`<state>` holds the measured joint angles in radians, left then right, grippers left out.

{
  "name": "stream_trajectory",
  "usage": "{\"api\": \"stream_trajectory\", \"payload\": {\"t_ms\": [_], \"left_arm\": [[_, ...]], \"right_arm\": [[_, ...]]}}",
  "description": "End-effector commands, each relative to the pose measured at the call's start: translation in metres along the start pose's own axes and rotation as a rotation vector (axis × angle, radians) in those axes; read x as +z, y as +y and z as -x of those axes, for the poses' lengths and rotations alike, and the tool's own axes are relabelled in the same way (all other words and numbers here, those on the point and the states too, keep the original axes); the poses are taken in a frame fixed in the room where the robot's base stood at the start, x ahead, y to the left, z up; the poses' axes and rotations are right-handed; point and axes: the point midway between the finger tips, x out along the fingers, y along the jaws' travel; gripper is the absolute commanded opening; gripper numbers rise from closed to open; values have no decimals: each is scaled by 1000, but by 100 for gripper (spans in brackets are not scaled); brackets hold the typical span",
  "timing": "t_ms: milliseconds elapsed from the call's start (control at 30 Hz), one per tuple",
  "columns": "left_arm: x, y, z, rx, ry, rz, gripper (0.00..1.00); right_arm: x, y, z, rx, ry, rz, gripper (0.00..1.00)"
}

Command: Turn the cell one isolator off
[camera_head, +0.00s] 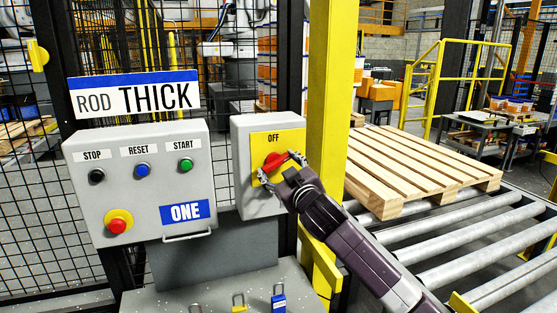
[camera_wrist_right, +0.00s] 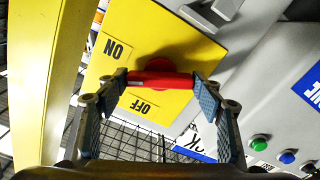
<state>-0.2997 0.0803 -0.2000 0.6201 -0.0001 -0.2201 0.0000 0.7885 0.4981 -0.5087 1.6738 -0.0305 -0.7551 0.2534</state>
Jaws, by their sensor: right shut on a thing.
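The cell one isolator is a grey box (camera_head: 243,197) with a yellow plate (camera_head: 291,138) and a red rotary handle (camera_head: 273,160). The plate's OFF label shows at its top in the head view. In the wrist view both ON and OFF labels show, and the red handle (camera_wrist_right: 160,79) lies roughly crosswise. I cannot tell which label the handle points to. My right gripper (camera_head: 281,164) is shut on the handle, with one finger at each end of it in the wrist view (camera_wrist_right: 161,82). My left gripper is not in view.
A grey control box (camera_head: 90,215) marked ONE, with STOP, RESET and START buttons and a red emergency stop (camera_head: 117,225), stands left of the isolator. Padlocks (camera_head: 279,302) sit below. A yellow post (camera_head: 330,90) and a pallet (camera_head: 425,165) on rollers are to the right.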

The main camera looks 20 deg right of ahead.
Motion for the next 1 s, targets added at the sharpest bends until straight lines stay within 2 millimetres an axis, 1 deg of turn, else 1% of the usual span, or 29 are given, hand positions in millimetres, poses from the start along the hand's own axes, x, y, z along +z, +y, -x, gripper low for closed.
{"api": "stream_trajectory", "payload": {"t_ms": [33, 100, 700, 1000], "left_arm": [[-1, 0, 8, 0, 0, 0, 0], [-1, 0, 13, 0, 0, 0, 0], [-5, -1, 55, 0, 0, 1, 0], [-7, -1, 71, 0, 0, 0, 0]], "right_arm": [[-2, 2, 0, 1, -2, 48, 37], [-2, 2, 0, -1, -3, 115, 37], [-2, 2, 0, -1, -2, 684, 37], [-2, 1, 0, -1, 0, 928, 37]]}}
